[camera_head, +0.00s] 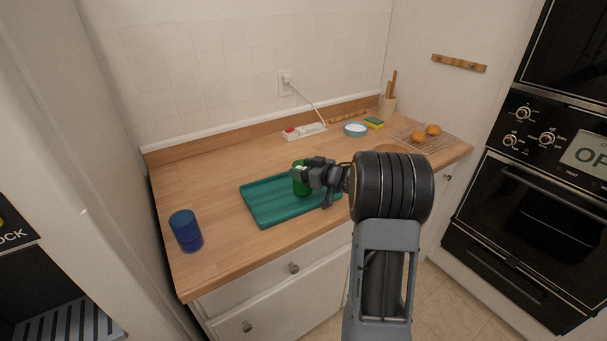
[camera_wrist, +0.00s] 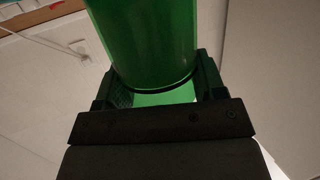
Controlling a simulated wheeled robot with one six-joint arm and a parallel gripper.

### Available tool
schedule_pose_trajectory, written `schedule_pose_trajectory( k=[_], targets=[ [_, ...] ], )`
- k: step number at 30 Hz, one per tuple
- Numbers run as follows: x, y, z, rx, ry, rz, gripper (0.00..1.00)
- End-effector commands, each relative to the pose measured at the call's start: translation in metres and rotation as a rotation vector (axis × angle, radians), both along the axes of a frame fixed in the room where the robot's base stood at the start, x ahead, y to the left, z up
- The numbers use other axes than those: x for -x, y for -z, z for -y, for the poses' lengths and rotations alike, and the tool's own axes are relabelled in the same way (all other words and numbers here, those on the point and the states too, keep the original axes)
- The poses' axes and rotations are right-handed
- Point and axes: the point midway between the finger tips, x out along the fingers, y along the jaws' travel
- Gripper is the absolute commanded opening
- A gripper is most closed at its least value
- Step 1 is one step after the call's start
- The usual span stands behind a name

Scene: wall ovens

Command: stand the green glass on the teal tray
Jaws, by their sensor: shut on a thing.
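The green glass (camera_head: 299,187) is at my gripper (camera_head: 303,173), over the right half of the teal tray (camera_head: 262,207) in the head view. My gripper is shut on the glass, which looks upright. In the wrist view the green glass (camera_wrist: 150,45) stands between the two fingers of my gripper (camera_wrist: 158,88). The teal tray lies flat on the wooden counter near its front edge. I cannot tell whether the bottom of the glass touches the tray. Part of the tray's right side is hidden behind my arm.
A blue glass (camera_head: 186,231) stands left of the tray. A power strip (camera_head: 303,132), a blue-rimmed bowl (camera_head: 355,129), a sponge (camera_head: 374,123) and a rack (camera_head: 424,138) with round orange-brown items are farther back. The counter (camera_head: 220,165) behind the tray is clear.

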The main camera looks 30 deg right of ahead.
Motion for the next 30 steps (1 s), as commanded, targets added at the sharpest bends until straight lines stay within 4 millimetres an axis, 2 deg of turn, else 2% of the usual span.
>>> schedule_pose_trajectory(
  k=[3,16,17,24,30],
  targets=[
    [0.0,0.015,0.0,-0.002,0.001,-0.001,0.16],
    [0.0,0.02,0.0,0.001,0.001,0.001,0.16],
    [0.0,0.02,0.0,0.001,0.0,0.0,0.66],
    [0.0,0.019,0.0,0.001,0.0,0.0,0.89],
    [0.0,0.019,0.0,0.001,0.0,0.0,0.89]
  ],
)
